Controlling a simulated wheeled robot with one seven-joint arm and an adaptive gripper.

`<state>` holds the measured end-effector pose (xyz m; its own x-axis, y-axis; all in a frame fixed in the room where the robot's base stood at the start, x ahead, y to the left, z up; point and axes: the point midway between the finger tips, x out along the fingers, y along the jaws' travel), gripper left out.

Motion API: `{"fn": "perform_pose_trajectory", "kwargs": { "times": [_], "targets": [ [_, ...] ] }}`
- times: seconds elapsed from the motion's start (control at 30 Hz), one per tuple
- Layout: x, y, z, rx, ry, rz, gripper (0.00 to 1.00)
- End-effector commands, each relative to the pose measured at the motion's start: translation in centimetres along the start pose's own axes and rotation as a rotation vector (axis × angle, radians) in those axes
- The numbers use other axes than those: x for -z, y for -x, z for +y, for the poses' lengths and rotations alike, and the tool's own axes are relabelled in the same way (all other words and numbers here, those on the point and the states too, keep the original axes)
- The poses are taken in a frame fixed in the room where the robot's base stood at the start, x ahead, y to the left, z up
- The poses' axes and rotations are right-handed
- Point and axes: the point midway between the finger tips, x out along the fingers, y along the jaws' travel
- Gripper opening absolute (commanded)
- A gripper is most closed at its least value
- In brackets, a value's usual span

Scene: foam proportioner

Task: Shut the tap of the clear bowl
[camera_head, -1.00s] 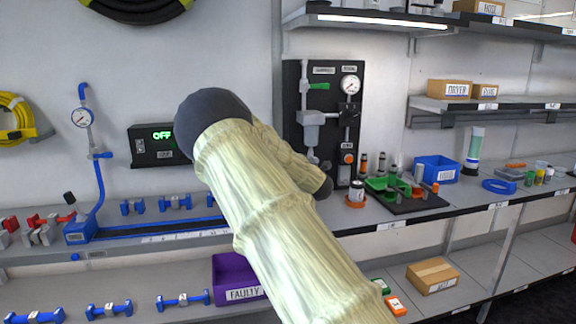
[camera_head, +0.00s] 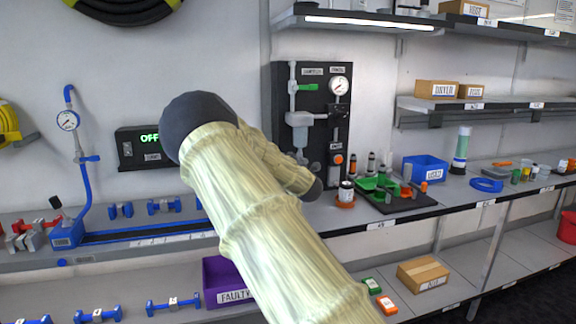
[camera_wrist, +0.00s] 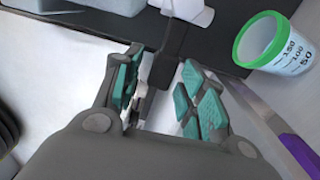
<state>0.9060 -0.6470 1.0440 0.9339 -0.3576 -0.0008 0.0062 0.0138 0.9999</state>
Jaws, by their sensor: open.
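The black wall panel (camera_head: 281,91) carries a pressure gauge, a green handle and a pale translucent bowl (camera_head: 299,119) at its left side. The bowl's lower end is near my sleeved forearm, and I cannot make out its tap clearly in the head view. My gripper (camera_wrist: 161,62) is open in the wrist view, with teal pads on both sides. A dark narrow bar (camera_wrist: 172,50) reaches into the gap between the fingers; I cannot tell whether it is the tap. In the head view the gripper is hidden behind my arm.
A clear measuring cup (camera_wrist: 270,43) with a green rim is right of the fingers in the wrist view. Green parts (camera_head: 368,184) and a blue bin (camera_head: 422,169) stand on the shelf right of the panel. A purple bin (camera_head: 232,298) sits below.

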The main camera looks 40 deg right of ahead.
Motion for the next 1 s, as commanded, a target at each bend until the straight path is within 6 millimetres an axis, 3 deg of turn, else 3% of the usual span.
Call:
{"fn": "perform_pose_trajectory", "kwargs": {
  "times": [0.17, 0.7, 1.0],
  "targets": [
    [0.0, 1.6, 0.1, 0.000, 0.000, -0.001, 0.41],
    [-0.1, 10.5, -0.1, 0.002, 0.000, -0.002, 0.41],
    [-0.1, 11.9, -0.1, 0.001, 0.000, -0.001, 0.41]
  ]
}}
